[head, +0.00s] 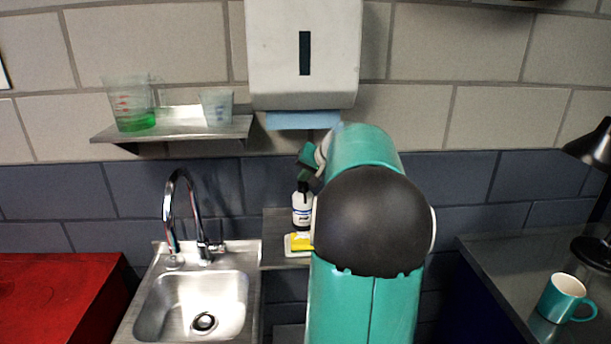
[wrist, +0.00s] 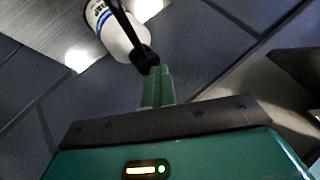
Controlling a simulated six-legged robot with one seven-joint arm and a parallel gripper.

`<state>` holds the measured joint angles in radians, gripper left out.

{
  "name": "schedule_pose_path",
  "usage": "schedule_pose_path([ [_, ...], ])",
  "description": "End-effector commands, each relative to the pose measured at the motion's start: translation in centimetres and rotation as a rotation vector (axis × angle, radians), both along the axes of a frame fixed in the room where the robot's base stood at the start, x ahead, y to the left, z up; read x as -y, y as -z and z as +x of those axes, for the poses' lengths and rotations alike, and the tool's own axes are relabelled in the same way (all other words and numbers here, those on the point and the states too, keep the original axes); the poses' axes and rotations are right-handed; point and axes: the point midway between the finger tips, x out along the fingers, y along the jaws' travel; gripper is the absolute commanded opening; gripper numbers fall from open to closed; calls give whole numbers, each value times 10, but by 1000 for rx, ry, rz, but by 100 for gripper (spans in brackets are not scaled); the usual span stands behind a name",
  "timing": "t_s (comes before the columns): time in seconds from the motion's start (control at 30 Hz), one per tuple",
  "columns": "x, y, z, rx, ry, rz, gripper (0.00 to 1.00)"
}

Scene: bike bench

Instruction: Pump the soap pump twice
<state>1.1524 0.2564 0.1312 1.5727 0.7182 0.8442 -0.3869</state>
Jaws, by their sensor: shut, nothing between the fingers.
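A yellow sponge (head: 300,242) lies in front of the bottle. The sink (head: 194,305) with its curved tap (head: 170,210) is to the left. A paper towel dispenser (head: 303,55) hangs above. A wall shelf (head: 180,127) holds two beakers. A teal mug (head: 563,298) stands at right.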

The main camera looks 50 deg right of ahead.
Motion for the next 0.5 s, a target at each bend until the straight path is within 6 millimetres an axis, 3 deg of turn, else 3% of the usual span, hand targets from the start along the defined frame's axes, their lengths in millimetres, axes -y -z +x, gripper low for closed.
schedule_pose_path([
  [0.03,-1,7,-1,-10,-1,10,0],
  [0.17,-1,6,-1,-9,-2,11,0],
  [0.5,0,-24,-1,-5,-1,5,0],
])
